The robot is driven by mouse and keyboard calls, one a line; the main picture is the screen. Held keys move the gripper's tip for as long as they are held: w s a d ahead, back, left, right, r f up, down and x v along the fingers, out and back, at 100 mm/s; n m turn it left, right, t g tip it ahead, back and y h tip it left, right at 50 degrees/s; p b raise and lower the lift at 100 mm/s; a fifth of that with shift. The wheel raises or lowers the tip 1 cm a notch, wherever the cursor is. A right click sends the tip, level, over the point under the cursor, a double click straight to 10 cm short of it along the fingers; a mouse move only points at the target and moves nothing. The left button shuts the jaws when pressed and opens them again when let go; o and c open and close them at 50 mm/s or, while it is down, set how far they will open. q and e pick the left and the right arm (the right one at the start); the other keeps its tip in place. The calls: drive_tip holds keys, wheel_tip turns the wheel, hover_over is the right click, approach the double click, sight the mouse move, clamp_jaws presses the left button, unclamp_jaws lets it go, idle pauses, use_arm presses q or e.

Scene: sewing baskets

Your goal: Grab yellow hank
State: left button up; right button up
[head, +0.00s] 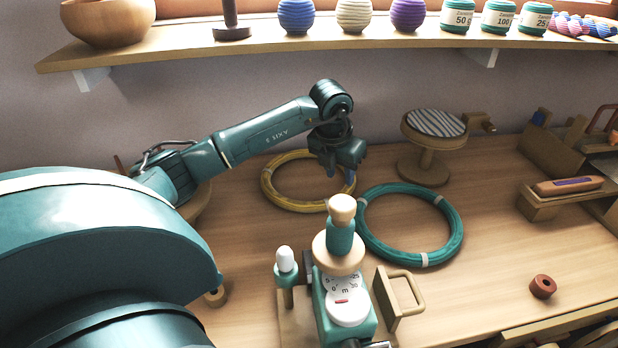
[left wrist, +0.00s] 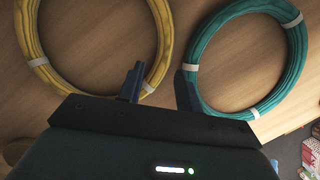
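The yellow hank (head: 283,202) is a flat ring lying on the wooden table; it also shows in the left wrist view (left wrist: 33,37). My left gripper (head: 341,172) is over its right side in the head view. In the left wrist view the left gripper (left wrist: 160,78) is open, with dark blue fingers apart. The yellow strand passes between them, one finger on the ring's inner side, the other near the teal hank's (left wrist: 203,45) edge. I cannot tell how high the fingertips are, or whether they touch the yellow hank. My right gripper is not in view.
The teal hank (head: 455,236) lies just right of the yellow one. A round striped-top stand (head: 427,160) is behind it. A teal and wood device with dials (head: 345,300) stands in front. A shelf (head: 300,47) runs above. A small brown ring (head: 542,287) lies at right.

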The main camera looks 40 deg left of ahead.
sight(343, 190)
use_arm(q)
drive_tip(key=shift+x, duration=2.95)
drive_tip(key=shift+w+d, duration=0.1)
drive_tip(key=shift+d, duration=0.05)
drive_tip(key=shift+c, duration=0.4)
clamp_jaws()
